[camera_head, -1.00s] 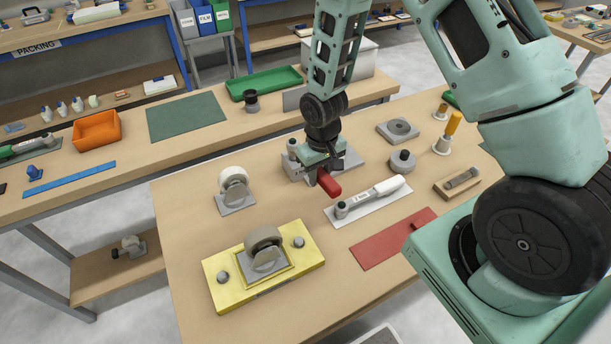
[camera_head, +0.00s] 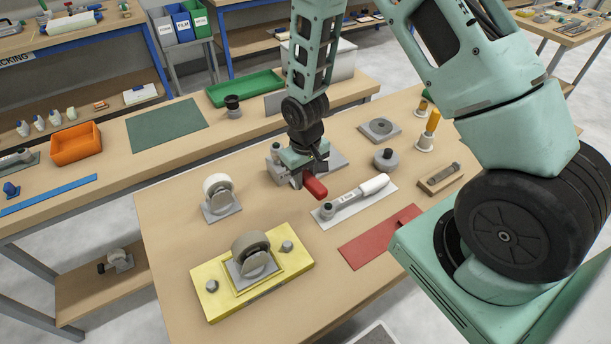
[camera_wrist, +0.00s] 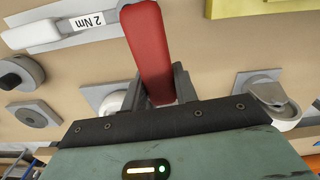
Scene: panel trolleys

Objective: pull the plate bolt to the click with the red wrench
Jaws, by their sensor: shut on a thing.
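My gripper (camera_head: 306,175) is shut on the red wrench (camera_head: 315,188); its red handle also fills the upper middle of the wrist view (camera_wrist: 148,45). The wrench's working end is hidden by my gripper. My gripper is low over a grey plate (camera_head: 336,161) at the table's middle; contact cannot be told. A yellow plate (camera_head: 215,306) lies nearer, left of the gripper, carrying a grey caster (camera_head: 252,252) between a left bolt (camera_head: 211,286) and a right bolt (camera_head: 287,246). The wrench is apart from both these bolts.
A white-handled wrench (camera_head: 345,199) lies on a white mat (camera_head: 377,199) close to my gripper. A white caster (camera_head: 218,190) stands left; a round grey weight (camera_head: 386,160) and an orange-handled tool (camera_head: 430,130) stand right.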

